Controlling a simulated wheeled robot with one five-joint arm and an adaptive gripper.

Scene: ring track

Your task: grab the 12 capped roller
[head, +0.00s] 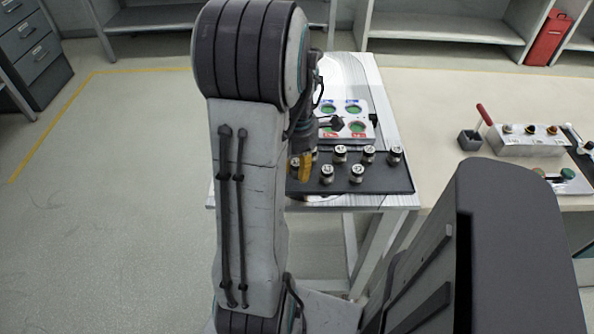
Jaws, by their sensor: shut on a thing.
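My gripper (305,168) shows only in part beside my arm, with an orange-yellow finger low over the left part of a black tray (388,184). It is shut on a roller, mostly hidden by the finger and arm. Other small silver capped rollers stand upright on the tray: two in the front row (326,173) (357,173) and several behind, among them one at the middle (340,154) and one at the right (394,154). Their cap numbers are too small to read, so I cannot tell which is 12.
A white panel (368,128) with green round spots and blue and red labels lies behind the tray on the white table (376,80). To the right, a bench carries a grey block with knobs (525,145), a dark cup (470,140) and a red-handled lever (484,114).

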